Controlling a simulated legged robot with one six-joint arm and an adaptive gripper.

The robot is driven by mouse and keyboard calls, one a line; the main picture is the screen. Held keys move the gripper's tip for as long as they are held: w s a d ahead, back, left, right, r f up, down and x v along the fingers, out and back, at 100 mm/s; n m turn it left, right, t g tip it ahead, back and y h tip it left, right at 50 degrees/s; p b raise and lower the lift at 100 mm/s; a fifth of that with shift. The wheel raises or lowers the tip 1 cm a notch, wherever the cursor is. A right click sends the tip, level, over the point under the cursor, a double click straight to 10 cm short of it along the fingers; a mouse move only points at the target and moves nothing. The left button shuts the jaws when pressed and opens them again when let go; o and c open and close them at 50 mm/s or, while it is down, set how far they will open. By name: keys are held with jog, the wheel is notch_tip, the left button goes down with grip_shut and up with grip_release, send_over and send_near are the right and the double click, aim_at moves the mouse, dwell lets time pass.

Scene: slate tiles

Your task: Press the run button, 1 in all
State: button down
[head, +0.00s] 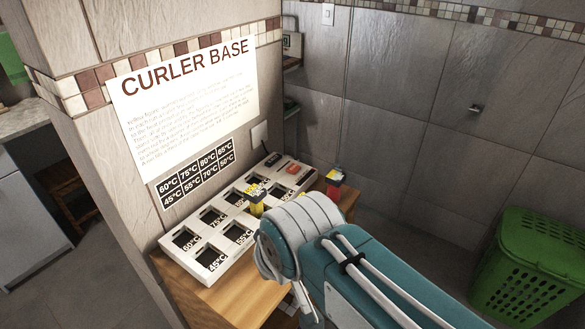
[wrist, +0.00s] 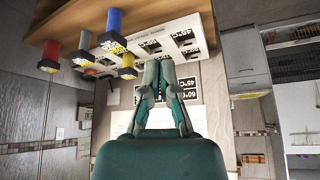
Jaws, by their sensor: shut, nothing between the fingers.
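The white curler base (head: 205,260) lies on a wooden table against the tiled wall. It has rows of square slots with temperature labels. A small red button-like piece (head: 293,169) sits at its far right end; I cannot read its label. The base also shows in the wrist view (wrist: 150,62), upside down. My gripper (wrist: 160,68) is shut and empty, with its tips in front of the base. I cannot tell whether they touch it.
A red peg with a black top (head: 335,178) stands at the table's right end. The wrist view also shows a blue peg (wrist: 114,22). A green basket (head: 530,270) stands at the right.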

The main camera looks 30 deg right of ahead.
dwell(0.7)
jog(key=w+d+r+m, duration=0.2)
jog(key=w+r, duration=0.1)
jog(key=w, duration=0.8)
jog(key=m+t, duration=0.4)
jog(key=m, duration=0.3)
send_over(294, 168)
notch_tip(294, 168, down, 6)
jog(key=shift+f, duration=0.15)
jog(key=shift+a, duration=0.1)
jog(key=shift+f, duration=4.45)
